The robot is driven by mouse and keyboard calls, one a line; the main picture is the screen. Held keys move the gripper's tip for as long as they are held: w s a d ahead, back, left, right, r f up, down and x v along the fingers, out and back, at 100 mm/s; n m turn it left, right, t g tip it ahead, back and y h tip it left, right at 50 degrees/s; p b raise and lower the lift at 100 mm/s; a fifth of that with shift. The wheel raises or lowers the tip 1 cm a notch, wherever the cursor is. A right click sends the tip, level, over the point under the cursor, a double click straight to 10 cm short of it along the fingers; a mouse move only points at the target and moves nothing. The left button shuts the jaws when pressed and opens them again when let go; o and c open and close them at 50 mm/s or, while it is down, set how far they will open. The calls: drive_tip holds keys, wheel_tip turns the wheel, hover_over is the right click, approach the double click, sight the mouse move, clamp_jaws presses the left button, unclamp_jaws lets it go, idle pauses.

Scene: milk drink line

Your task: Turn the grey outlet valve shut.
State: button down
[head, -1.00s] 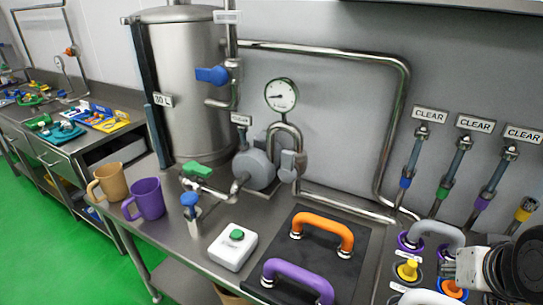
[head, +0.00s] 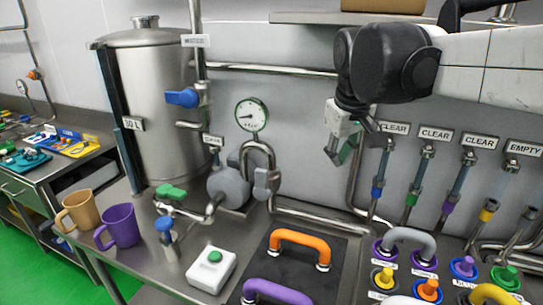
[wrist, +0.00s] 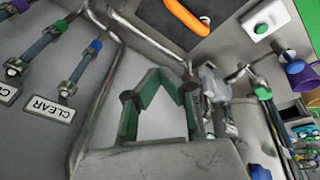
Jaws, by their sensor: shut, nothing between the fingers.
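The grey outlet valve (head: 266,183) sits on the looped steel pipe beside the round grey pump (head: 229,187), below the pressure gauge, in the head view. Its grey handle appears to hang downward along the pipe. It also shows in the wrist view (wrist: 213,84), right of my fingers. My gripper (head: 338,155) is raised in front of the back wall, to the right of the valve and apart from it. Its green-padded fingers (wrist: 160,73) meet at the tips in the wrist view, with nothing between them.
A steel tank (head: 162,100), a blue-handled valve (head: 183,97) and a green-handled valve (head: 171,192) are left of the pump. A white button box (head: 211,268) and an orange handle (head: 300,240) stand in front. A bent pipe (head: 355,185) runs behind my gripper.

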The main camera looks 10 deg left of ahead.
drive_tip(key=w+a+f+n+g+h+p, duration=0.15)
drive_tip(key=w+a+n, duration=0.35)
drive_tip(key=a, duration=1)
drive_tip(key=w+a+f+n+g+h, duration=0.1)
drive_tip(key=w+a+f+n+g, duration=0.15)
drive_tip(key=w+a, duration=0.8)
drive_tip(key=n+p, duration=0.1)
drive_tip(key=p, duration=0.2)
approach(262, 186)
wheel_tip(262, 186, down, 6)
drive_tip(key=w+a, duration=0.1)
drive_tip(key=a, duration=0.1)
drive_tip(key=shift+w+r+h, duration=0.15)
drive_tip(key=shift+r+h, duration=0.05)
drive_tip(key=shift+h, duration=0.05)
